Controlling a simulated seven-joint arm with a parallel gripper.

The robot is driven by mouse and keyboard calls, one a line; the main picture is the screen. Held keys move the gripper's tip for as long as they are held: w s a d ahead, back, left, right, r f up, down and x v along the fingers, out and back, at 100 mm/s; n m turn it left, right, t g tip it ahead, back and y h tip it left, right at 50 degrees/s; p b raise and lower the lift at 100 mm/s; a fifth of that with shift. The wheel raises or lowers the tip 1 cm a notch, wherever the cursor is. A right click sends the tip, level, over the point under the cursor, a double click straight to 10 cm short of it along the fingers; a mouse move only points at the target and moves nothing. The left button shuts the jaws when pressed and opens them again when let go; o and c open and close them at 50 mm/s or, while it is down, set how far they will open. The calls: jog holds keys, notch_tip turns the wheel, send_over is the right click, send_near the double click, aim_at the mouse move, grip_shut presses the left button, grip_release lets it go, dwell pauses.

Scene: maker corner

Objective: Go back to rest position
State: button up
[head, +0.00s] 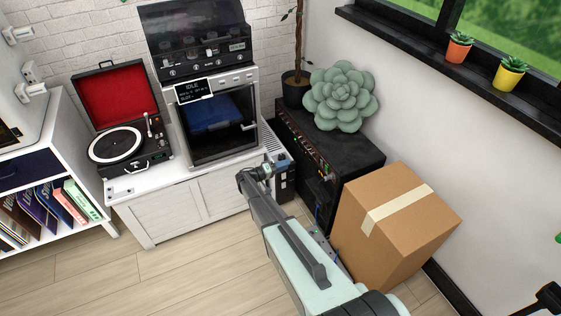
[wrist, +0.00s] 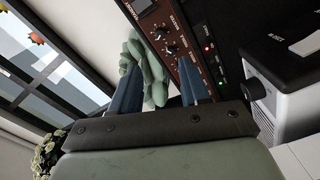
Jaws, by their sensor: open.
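My gripper (head: 272,170) is in front of the white cabinet and the black amplifier, at the end of my pale arm, which reaches up from the bottom of the head view. In the wrist view, the two blue fingers of my gripper (wrist: 162,85) stand apart with nothing held between them. They point toward the amplifier's knobbed panel (wrist: 172,35) and the green succulent-shaped object (wrist: 153,68). How far the fingertips are from the amplifier I cannot tell.
The black amplifier (head: 350,148) bears the green succulent (head: 341,97). A taped cardboard box (head: 385,235) stands close right of my arm. A white cabinet (head: 190,208) carries a record player (head: 120,140) and an oven-like machine (head: 213,125) reading IDLE. Wood floor (head: 190,275) is clear at left.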

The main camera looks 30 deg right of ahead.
dwell(0.3)
jog(key=s+a+f+n+g+y, duration=0.15)
jog(key=s+a+f+y, duration=0.25)
jog(key=s, duration=0.4)
jog(key=s+a+f+n+g+y, duration=0.1)
jog(key=s+a+f+n+y, duration=0.2)
jog(key=s, duration=0.4)
jog(key=s+a+f+n+g+y, duration=0.1)
jog(key=s+a+f+y, duration=0.35)
jog(key=s, duration=0.35)
jog(key=s+a+g+y, duration=0.1)
jog(key=s+a, duration=0.4)
jog(key=s, duration=0.6)
jog(key=s+a+r+m+g+y, duration=0.1)
jog(key=s+a+y, duration=0.2)
jog(key=s, duration=0.8)
jog(key=s+a+r+g+y, duration=0.1)
jog(key=s+a+y, duration=0.1)
jog(key=s+a, duration=0.5)
jog(key=shift+s+a+r+m+g, duration=0.25)
jog(key=shift+s+m+g, duration=0.1)
jog(key=shift+s, duration=2.25)
